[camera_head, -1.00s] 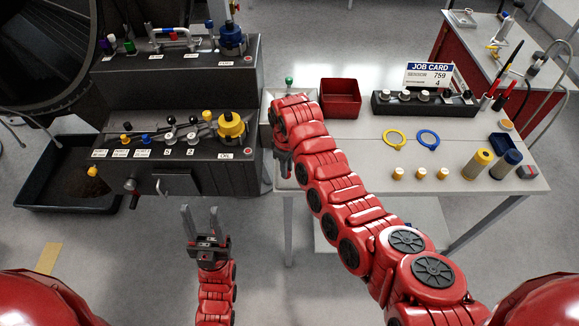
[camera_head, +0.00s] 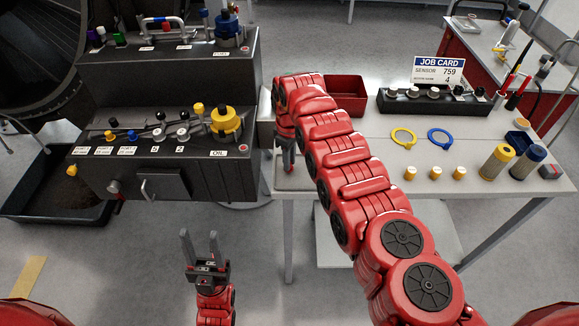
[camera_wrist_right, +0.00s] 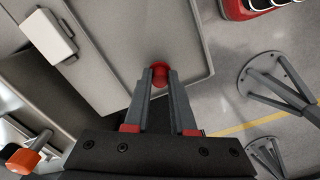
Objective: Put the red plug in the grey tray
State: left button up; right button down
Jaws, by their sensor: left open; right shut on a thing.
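The red plug (camera_wrist_right: 159,75) shows in the right wrist view between the fingertips of my right gripper (camera_wrist_right: 160,80), which is shut on it. Below it lies a light grey surface with a raised edge, which looks like the grey tray (camera_wrist_right: 185,40); I cannot tell the height between them. In the head view my right gripper (camera_head: 288,162) points down at the left end of the table, and my arm hides much of that area and the plug. My left gripper (camera_head: 201,250) is open and empty, in front of the dark bay unit.
The dark bay unit (camera_head: 175,190) with knobs and plugs stands left of the table. A red bin (camera_head: 345,88) is behind my right arm.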

jog(key=shift+f, duration=0.15)
jog(key=shift+f, duration=0.15)
jog(key=c, duration=0.8)
grip_release()
jog(key=shift+o, duration=0.2)
